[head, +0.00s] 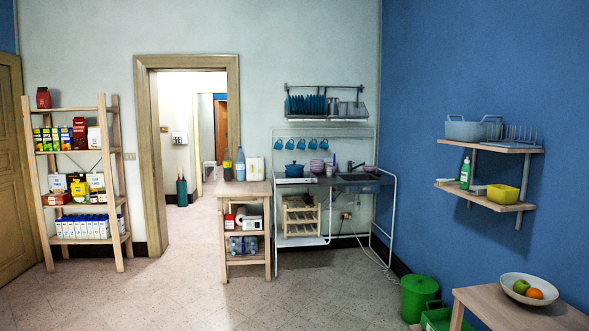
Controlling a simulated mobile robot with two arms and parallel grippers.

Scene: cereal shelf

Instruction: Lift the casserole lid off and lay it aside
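A small blue casserole (294,171) with its lid on stands at the left end of the metal sink unit (340,180) against the far wall. It is small in the head view, so the lid's details are hard to make out. Neither of my grippers shows in the head view.
A wooden cart (245,189) with bottles on top stands left of the sink unit. A wooden shelf (83,152) with groceries is at the far left. A table (520,309) with a fruit bowl (528,289) and a green bin (418,297) are at right. The floor (190,285) ahead is clear.

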